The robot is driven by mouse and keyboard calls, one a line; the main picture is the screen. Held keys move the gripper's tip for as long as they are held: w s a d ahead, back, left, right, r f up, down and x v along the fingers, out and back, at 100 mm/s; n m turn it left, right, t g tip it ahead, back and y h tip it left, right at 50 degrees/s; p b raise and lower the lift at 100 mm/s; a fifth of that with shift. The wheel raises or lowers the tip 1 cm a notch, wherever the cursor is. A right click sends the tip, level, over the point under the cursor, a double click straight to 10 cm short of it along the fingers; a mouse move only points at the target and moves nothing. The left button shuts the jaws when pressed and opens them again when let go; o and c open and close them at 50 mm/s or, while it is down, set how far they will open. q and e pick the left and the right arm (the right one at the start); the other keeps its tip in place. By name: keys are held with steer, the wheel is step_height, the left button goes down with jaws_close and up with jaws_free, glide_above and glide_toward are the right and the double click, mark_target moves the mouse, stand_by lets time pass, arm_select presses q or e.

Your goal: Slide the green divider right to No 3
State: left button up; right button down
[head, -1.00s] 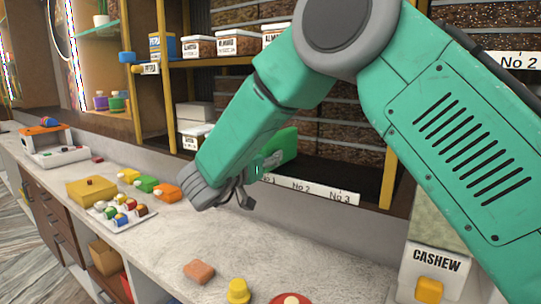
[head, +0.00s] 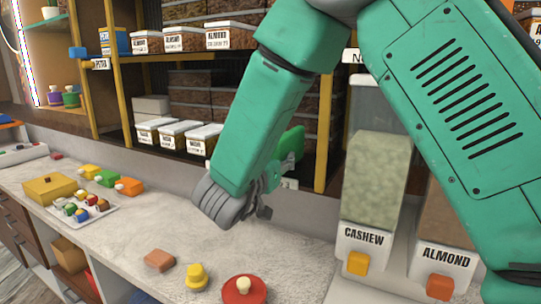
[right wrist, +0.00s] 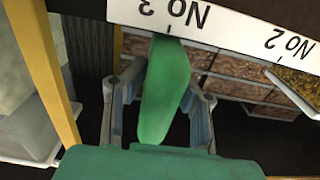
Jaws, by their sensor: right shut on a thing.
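The green divider (head: 292,143) stands upright in the lower shelf bay, close to the bay's right post, partly hidden by my right arm. My right gripper (head: 268,190) is at the shelf's front edge, shut on it. In the right wrist view the divider (right wrist: 163,95) is between the two grey fingers (right wrist: 160,105). That view is upside down; the label strip (right wrist: 232,22) shows No 3 and No 2. The divider's end meets the strip at the No 3 tick. In the head view my arm hides most of the strip. My left gripper is not in view.
The yellow post (head: 325,140) stands just right of the divider. Cashew (head: 365,238) and almond (head: 446,258) dispensers stand further right. White tubs (head: 172,132) sit in the bay to the left. The counter holds a tray of sweets (head: 108,218) and several small pieces.

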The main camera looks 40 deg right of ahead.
steer(key=shift+s+d+r, duration=0.15)
steer(key=shift+s+r, duration=0.05)
steer(key=shift+r, duration=0.2)
steer(key=c, duration=1.4)
jaws_free()
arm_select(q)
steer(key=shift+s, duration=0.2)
arm_select(e)
steer(key=shift+o, duration=0.4)
steer(key=shift+s+f, duration=0.1)
steer(key=shift+s, duration=0.15)
steer(key=shift+a+f, duration=0.15)
steer(key=shift+a, duration=0.05)
steer(key=v, duration=1.1)
steer(key=shift+a, duration=0.35)
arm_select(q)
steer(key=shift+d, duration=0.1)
arm_select(e)
steer(key=shift+s+d, duration=0.1)
steer(key=shift+d, duration=0.05)
